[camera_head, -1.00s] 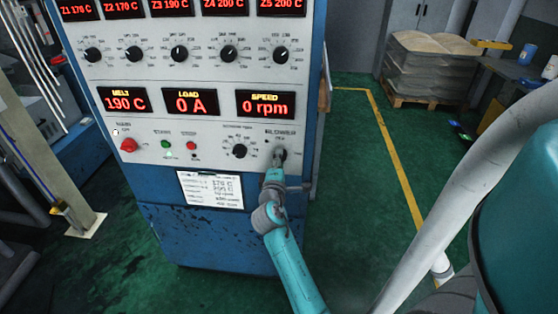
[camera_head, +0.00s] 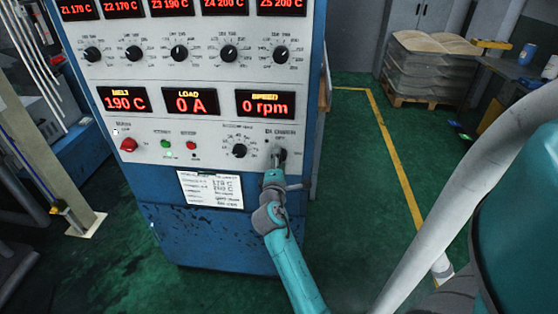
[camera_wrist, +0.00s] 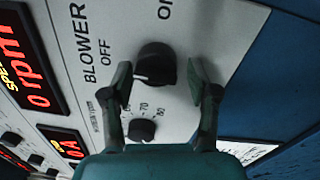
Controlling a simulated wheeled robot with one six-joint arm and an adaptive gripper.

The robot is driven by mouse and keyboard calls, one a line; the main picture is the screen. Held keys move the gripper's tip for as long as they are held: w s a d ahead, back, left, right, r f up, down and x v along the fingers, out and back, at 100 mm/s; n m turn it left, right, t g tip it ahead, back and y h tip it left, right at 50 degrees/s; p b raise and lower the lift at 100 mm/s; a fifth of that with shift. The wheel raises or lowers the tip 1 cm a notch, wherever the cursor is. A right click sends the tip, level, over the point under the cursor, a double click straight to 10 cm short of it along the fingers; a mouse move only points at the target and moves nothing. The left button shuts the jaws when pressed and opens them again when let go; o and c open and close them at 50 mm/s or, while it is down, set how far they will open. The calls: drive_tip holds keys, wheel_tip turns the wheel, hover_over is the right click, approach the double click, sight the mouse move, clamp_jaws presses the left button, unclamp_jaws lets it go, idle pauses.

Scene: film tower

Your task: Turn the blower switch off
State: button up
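The blower switch is a round black knob (camera_wrist: 157,62) on the grey panel in the wrist view. OFF is printed to its left and ON above it in that turned view. The knob's white mark is on its left side, slightly low, on the OFF side. My gripper (camera_wrist: 160,72) is open, with one finger on each side of the knob and visible gaps between. In the head view my gripper (camera_head: 276,164) is at the panel's lower right, covering part of the knob.
The blue control cabinet (camera_head: 225,245) carries a paper sheet (camera_head: 211,190) below the knobs. A speed knob (camera_wrist: 142,130) is near my fingers in the wrist view. A red button (camera_head: 129,144) is at the panel's left. Green floor is clear to the cabinet's right.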

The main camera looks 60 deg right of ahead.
drive_tip(key=shift+a+r, duration=0.1)
drive_tip(key=v, duration=1.2)
idle(0.5)
drive_tip(key=s+a+f+t+y, duration=0.4)
drive_tip(key=a+f, duration=0.3)
drive_tip(key=a, duration=0.4)
drive_tip(key=s+a+f+t+y, duration=0.35)
drive_tip(key=a+f+y, duration=0.3)
drive_tip(key=a, duration=0.35)
drive_tip(key=s+a+r+m+y, duration=0.3)
drive_tip(key=s+a, duration=0.3)
drive_tip(key=s, duration=0.3)
drive_tip(key=s+a+r+m+y, duration=0.3)
drive_tip(key=s+a, duration=0.3)
drive_tip(key=s, duration=0.3)
drive_tip(key=shift+s+r+m, duration=0.3)
drive_tip(key=shift+r+m, duration=0.2)
drive_tip(key=shift+r, duration=0.1)
